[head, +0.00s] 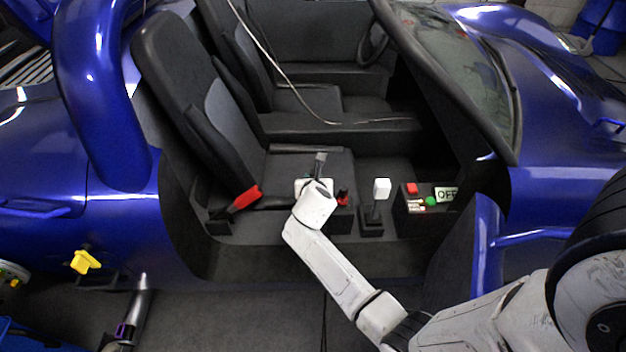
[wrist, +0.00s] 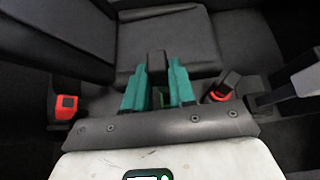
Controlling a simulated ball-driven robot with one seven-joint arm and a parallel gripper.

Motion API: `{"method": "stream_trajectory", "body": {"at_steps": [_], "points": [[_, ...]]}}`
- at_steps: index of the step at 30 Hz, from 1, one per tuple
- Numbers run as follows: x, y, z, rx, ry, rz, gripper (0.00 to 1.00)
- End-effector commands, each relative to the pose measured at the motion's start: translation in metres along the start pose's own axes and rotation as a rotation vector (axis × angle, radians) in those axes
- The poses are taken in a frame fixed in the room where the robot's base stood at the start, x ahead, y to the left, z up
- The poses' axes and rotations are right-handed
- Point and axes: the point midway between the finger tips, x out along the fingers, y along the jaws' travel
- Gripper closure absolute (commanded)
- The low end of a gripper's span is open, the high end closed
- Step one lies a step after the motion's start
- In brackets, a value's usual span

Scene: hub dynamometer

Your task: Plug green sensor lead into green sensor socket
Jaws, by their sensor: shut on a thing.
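My gripper (wrist: 159,80) shows two teal fingers in the wrist view, closed on a dark block-like thing (wrist: 157,62) standing up between them. A little green shows low between the fingers; I cannot tell whether it belongs to the held thing. In the head view the gripper (head: 318,172) is over the near seat's cushion inside the blue car, with a grey piece at its tip. I cannot make out a green sensor lead or a green sensor socket for certain. A round green button-like part (head: 431,201) sits on a dark box right of my gripper.
A red buckle (head: 246,198) lies left of my gripper; it also shows in the wrist view (wrist: 66,106). A red-ringed part (wrist: 219,94) is close on the right. A white-topped lever (head: 382,189) and an OFF sign (head: 447,194) stand further right. A pale cable (head: 262,45) crosses the seats.

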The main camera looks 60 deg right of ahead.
Motion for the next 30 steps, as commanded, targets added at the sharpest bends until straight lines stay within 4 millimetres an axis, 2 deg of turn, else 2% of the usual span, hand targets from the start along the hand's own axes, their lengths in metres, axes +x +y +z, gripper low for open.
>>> {"method": "stream_trajectory", "body": {"at_steps": [3, 15, 30], "points": [[0.007, 0.0, -0.011, 0.0, 0.0, 0.0, 1.0], [0.023, 0.0, -0.036, -0.001, 0.0, 0.001, 1.0], [0.024, 0.0, -0.038, -0.001, 0.0, 0.001, 1.0]]}}
